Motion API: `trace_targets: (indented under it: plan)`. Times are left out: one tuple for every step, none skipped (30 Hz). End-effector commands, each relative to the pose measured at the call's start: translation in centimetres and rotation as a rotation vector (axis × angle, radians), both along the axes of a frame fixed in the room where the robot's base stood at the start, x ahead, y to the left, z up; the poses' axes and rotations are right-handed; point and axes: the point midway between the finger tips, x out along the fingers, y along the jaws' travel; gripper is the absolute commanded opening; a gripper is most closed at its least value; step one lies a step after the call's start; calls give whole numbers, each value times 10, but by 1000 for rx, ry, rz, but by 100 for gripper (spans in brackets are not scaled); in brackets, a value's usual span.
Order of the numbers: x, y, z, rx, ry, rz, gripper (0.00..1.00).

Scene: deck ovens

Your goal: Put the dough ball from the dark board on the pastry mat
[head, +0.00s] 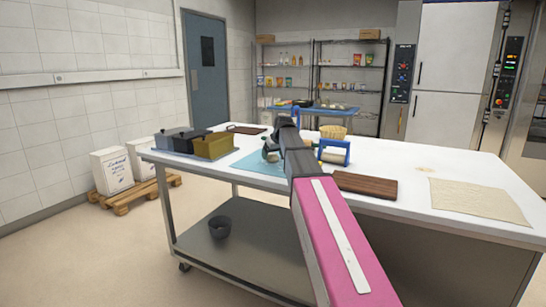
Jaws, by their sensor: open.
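A dark brown board (365,185) lies on the white table, right of my arm, with nothing visible on its top. A second dark board (246,129) lies at the table's back left, also without a visible ball. A light blue mat (252,165), which looks like the pastry mat, lies left of my arm and is partly covered by it. My gripper (270,151) is open at the far end of my arm, over or near the mat. It is small and partly hidden, so I cannot tell what is between its fingers. I cannot make out a dough ball.
Dark tins and a yellowish box (213,146) stand at the table's left end. A blue-framed stand (335,152) with a white roll and a wicker basket (333,132) stand behind the board. A beige sheet (480,200) lies at right. Clear tabletop separates it from the board.

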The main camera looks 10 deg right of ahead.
Motion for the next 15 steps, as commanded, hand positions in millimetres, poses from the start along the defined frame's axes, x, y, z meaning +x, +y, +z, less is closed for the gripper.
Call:
trace_targets:
  plan:
    - [-4, -1, 7, 0, -2, -1, 85]
    - [-7, -2, 11, 0, -2, -1, 85]
    - [-10, -3, 17, 1, -2, 0, 85]
    - [-13, -4, 22, 0, -1, 0, 85]
    - [-16, -5, 27, 0, -2, -1, 85]
    - [-20, -6, 34, 0, -3, -1, 85]
    - [-23, -8, 39, 0, -2, -1, 85]
    - [-25, -8, 44, 0, -1, 0, 85]
    - [-29, -10, 51, 0, -2, -1, 85]
    - [-31, -11, 56, 0, -3, -1, 85]
    - [-34, -12, 61, 0, -2, -1, 85]
    - [-37, -13, 66, 0, -1, 0, 85]
    - [-39, -14, 70, 0, -1, 0, 85]
    - [-41, -15, 75, 0, -2, -1, 85]
    - [-44, -16, 79, 0, -2, -1, 85]
